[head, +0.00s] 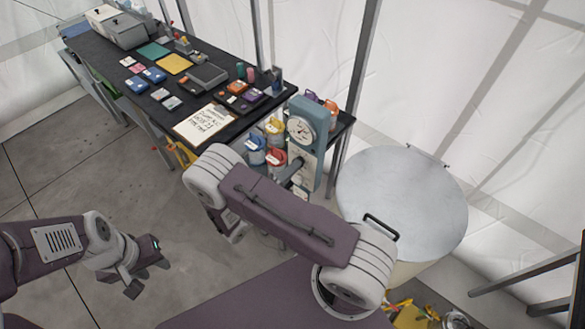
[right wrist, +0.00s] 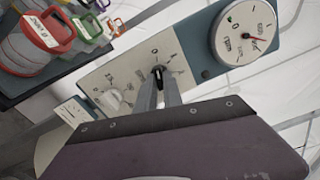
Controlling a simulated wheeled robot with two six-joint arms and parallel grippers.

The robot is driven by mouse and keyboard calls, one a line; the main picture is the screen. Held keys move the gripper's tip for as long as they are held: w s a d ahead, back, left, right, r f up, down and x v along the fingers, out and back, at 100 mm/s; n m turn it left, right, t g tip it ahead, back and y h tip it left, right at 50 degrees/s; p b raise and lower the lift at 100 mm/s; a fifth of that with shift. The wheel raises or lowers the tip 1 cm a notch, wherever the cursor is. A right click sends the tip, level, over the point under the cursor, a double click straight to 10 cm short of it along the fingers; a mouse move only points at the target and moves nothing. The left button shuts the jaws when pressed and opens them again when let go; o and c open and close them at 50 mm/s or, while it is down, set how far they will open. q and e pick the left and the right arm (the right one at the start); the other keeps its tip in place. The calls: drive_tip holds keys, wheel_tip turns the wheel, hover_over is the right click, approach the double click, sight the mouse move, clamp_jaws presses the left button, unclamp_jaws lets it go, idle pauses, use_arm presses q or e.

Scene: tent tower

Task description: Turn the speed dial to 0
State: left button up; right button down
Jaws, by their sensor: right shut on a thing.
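A teal control panel (head: 303,152) stands upright at the end of the black table, with a round gauge (head: 299,130) at its top. In the right wrist view the panel's pale face (right wrist: 135,62) carries a small dark dial (right wrist: 157,71) with marks around it. My right gripper (right wrist: 160,88) is shut on this dial. Its label is too small to read. The gauge (right wrist: 245,32) shows a red needle. My left gripper (head: 146,267) hangs open and empty over the floor at the left.
The black table (head: 190,125) holds cards, boxes and a handwritten sheet (head: 204,124). Several colored-handled canisters (head: 253,154) stand beside the panel. A large round drum with a pale lid (head: 402,200) is close to the right of my right arm.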

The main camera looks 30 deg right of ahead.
drive_tip(key=shift+f, duration=0.1)
drive_tip(key=c, duration=1.5)
unclamp_jaws()
drive_tip(key=b+v, duration=0.3)
drive_tip(key=v, duration=0.6)
